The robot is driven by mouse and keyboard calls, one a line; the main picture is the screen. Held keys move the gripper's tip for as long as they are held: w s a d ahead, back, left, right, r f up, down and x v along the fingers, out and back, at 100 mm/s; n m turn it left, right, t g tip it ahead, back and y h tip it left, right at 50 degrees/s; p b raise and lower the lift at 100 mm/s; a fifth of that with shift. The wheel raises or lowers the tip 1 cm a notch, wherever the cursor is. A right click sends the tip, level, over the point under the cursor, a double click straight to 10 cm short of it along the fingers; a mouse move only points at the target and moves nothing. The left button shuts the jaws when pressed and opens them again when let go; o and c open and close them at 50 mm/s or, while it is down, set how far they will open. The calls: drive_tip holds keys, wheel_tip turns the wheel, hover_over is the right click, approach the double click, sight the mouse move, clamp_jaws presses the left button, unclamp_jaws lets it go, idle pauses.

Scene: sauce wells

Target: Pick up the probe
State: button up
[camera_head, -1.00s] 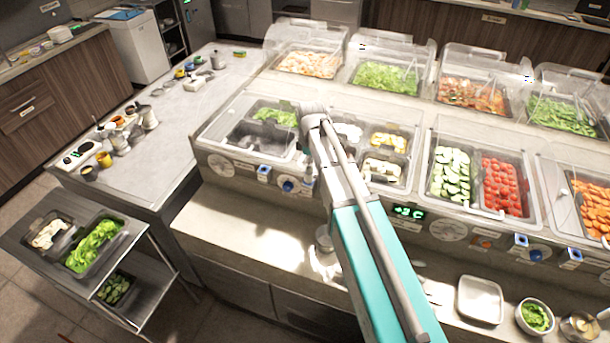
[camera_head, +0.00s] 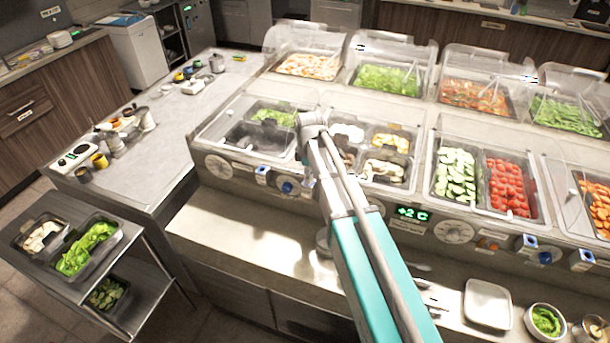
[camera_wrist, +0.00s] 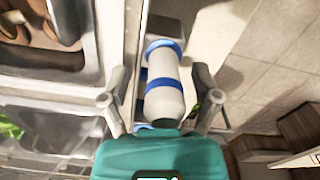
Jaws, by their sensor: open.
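In the wrist view a whitish cylinder with blue bands (camera_wrist: 163,92), which looks like the probe, lies between the fingers of my gripper (camera_wrist: 161,88). The fingers are open, one on each side, with a visible gap to the cylinder. In the head view my arm hides the gripper, and I cannot make out the probe there.
The salad counter's front panel carries a blue knob (camera_head: 287,187) and a green temperature display (camera_head: 413,214). Food wells with clear covers stand above. A white plate (camera_head: 488,303) and a bowl of greens (camera_head: 544,321) sit on the front ledge. A trolley (camera_head: 150,285) stands at left.

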idle(0.3)
clamp_jaws()
drive_tip(key=shift+r, duration=0.2)
idle(0.4)
wheel_tip(320, 180, up, 10)
drive_tip(key=p, duration=1)
drive_tip(key=shift+f, duration=0.2)
